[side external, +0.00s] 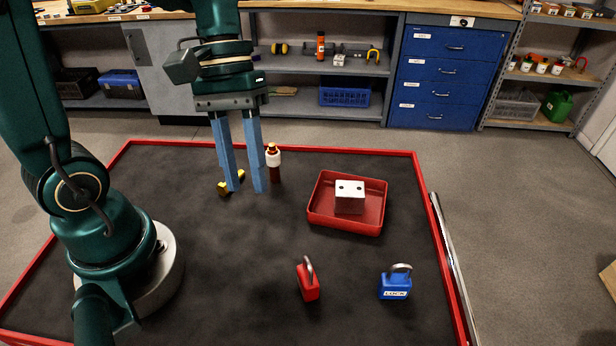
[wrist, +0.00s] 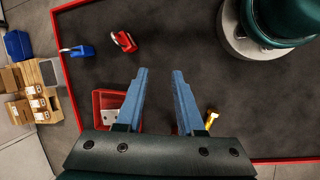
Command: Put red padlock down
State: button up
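The red padlock (side external: 308,284) stands on the dark mat, front centre, its grey shackle upward. It also shows in the wrist view (wrist: 123,42), beyond my fingertips and to the left. My gripper (side external: 246,191) has two blue fingers that point down over the back of the mat, left of the red tray. In the wrist view the fingers (wrist: 160,72) are apart with only bare mat between them, so it is open and empty. The padlock is well away from the gripper, and nothing touches it.
A blue padlock (side external: 394,287) stands right of the red one. A red tray (side external: 345,224) holds a white block (side external: 349,197). A red-and-white bottle (side external: 274,161) and a yellow item (side external: 224,188) are close to the fingers. A red rim (side external: 290,149) borders the mat. The mat's middle is clear.

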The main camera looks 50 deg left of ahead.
jog(key=r+m+t+y, duration=0.1)
jog(key=m+t, duration=0.1)
jog(key=s+a+r+m+t+y, duration=0.1)
jog(key=m+t, duration=0.1)
jog(key=t, duration=0.1)
jog(key=s+a+r+m+t+y, duration=0.1)
jog(key=m+t+y, duration=0.1)
jog(key=shift+s+a+r, duration=0.1)
jog(key=shift+a+r, duration=0.05)
jog(key=shift+a, duration=0.1)
